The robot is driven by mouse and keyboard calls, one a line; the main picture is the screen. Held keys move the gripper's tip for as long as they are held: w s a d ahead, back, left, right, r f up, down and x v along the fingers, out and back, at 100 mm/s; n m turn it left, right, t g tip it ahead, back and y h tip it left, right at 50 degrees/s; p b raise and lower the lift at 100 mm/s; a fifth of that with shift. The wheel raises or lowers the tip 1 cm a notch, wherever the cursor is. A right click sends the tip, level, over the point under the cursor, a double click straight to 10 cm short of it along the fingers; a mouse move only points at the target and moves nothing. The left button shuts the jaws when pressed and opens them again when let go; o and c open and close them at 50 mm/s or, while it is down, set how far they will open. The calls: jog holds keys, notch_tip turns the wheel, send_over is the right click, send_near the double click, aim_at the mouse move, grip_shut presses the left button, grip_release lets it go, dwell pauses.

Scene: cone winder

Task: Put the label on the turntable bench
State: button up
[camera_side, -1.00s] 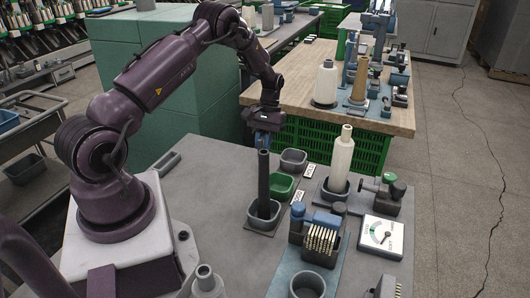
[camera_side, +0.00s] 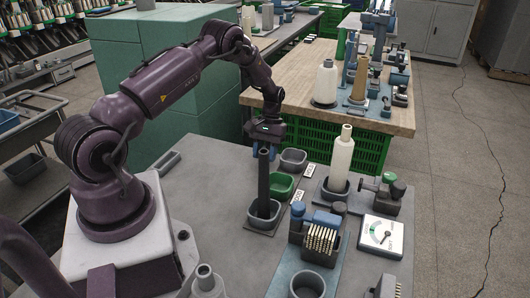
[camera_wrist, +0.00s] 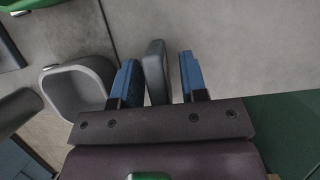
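My gripper (camera_side: 265,151) hangs low over the grey table in the side view, behind the top of an upright dark tube (camera_side: 264,185). In the wrist view its two blue fingers (camera_wrist: 158,82) are apart. A narrow grey piece with a rounded end (camera_wrist: 156,70) shows between them, with small gaps on both sides; I cannot tell what it is. Two small white cards with dark marks, a far card (camera_side: 309,170) and a near card (camera_side: 297,196), lie beside the bins and look like labels. A wooden-topped bench (camera_side: 430,121) stands behind; I cannot tell whether it is the turntable bench.
A green bin (camera_side: 281,194) and another grey bin (camera_side: 293,168) stand close by. A pale cone (camera_side: 342,160), a dial gauge (camera_side: 382,248) and a pin block (camera_side: 321,241) are to the right.

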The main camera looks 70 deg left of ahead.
jog(key=v, duration=1.1)
jog(key=shift+r, duration=0.35)
jog(key=s+d+r+m+t+y, duration=0.1)
jog(key=s+d+r+m+t, duration=0.1)
jog(key=d+r, duration=0.75)
jog(key=s+d+r+m+t+y, duration=0.2)
jog(key=d+r, duration=0.4)
jog(key=r, duration=0.6)
jog(key=s+d+m+t, duration=0.2)
jog(key=s+d, duration=0.4)
jog(key=s, duration=0.2)
jog(key=s+d+r+m+t, duration=0.1)
jog(key=s+d+m+t, duration=0.1)
jog(key=s+d, duration=0.4)
jog(key=s+m, duration=0.1)
jog(key=s, duration=0.1)
jog(key=shift+s+r+t, duration=0.25)
jog(key=shift+s+t, duration=0.15)
